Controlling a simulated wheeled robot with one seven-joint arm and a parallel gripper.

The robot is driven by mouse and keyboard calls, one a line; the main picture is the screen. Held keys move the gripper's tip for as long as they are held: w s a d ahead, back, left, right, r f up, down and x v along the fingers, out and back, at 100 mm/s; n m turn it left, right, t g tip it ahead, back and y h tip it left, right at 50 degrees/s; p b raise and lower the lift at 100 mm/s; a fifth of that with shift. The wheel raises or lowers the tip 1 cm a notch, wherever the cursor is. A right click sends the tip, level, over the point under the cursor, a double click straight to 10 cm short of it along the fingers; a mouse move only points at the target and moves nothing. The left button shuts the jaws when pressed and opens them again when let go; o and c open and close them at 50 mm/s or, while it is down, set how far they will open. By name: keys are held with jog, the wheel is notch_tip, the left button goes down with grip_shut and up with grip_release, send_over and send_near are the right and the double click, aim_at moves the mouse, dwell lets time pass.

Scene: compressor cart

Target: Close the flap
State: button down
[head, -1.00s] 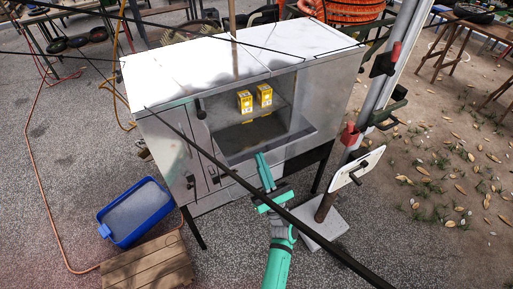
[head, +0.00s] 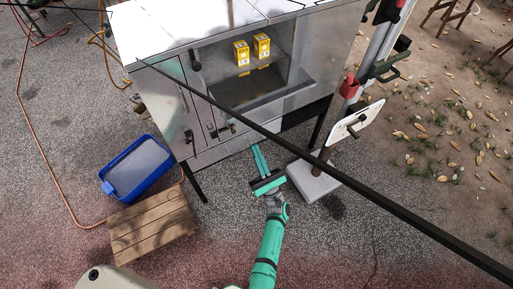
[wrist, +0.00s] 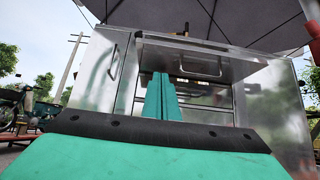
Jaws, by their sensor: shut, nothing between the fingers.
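The flap (head: 272,98) of the metal cart (head: 182,75) appears lowered and open, sticking out below the compartment opening. In the wrist view, I see the flap (wrist: 165,53) from below, with a bar handle (wrist: 200,67) on it. My gripper (head: 257,150) is in front of the cart, lower in the picture than the flap, with its two green fingers together and empty. In the wrist view, the fingertips (wrist: 161,76) overlap the flap's near area. They look apart from it, but the exact gap is hard to judge.
Two yellow boxes (head: 251,52) stand inside the compartment. A blue tub (head: 138,168) and a wooden crate (head: 152,222) are on the ground at left. A post with a pale base slab (head: 313,181) stands at right. A dark pole crosses the head view.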

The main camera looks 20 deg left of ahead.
jog(key=w+a+r, duration=0.3)
jog(key=a+r, duration=0.1)
jog(key=r, duration=0.5)
jog(key=shift+a+r, duration=0.15)
jog(key=shift+r, duration=0.05)
jog(key=shift+w+r, duration=0.1)
jog(key=shift+r, duration=0.05)
